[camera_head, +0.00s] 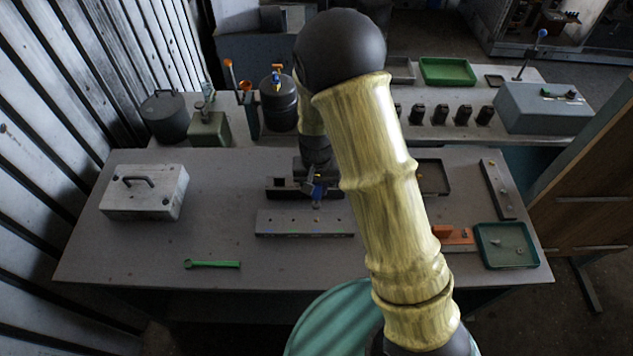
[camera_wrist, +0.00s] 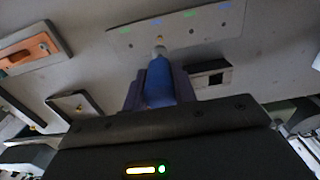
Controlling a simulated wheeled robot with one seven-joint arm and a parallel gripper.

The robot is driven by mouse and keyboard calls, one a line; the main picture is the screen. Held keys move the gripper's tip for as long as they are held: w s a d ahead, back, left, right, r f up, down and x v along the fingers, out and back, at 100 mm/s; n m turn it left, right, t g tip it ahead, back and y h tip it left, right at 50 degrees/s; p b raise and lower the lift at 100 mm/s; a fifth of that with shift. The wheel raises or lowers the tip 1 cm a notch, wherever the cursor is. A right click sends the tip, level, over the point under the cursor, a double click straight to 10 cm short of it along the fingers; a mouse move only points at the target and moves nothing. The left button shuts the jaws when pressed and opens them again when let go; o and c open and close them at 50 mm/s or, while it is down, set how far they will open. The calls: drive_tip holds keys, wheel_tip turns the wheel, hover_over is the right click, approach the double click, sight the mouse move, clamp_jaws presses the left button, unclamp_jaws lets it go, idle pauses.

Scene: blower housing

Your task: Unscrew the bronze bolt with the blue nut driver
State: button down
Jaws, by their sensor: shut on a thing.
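The blue nut driver (camera_head: 318,190) is in my gripper (camera_head: 314,180), above the back edge of the grey plate (camera_head: 285,224) in the head view. In the wrist view the driver's blue handle (camera_wrist: 159,82) sits between the two fingers of my gripper (camera_wrist: 158,92), which are shut on it. Its pale metal socket points at the plate (camera_wrist: 205,28), which carries small green and blue marks and several dark holes. Whether the socket touches the plate is not clear.
A green wrench (camera_head: 212,264) lies at the front left of the table. A grey metal case (camera_head: 145,192) stands behind it. A dark green tray (camera_head: 507,246) and an orange part (camera_head: 453,235) are at the right. The front middle of the table is clear.

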sight(316, 204)
drive_tip(key=shift+s, duration=0.1)
drive_tip(key=shift+f+b, duration=2.25)
drive_tip(key=shift+f, duration=0.65)
drive_tip(key=shift+f, duration=0.3)
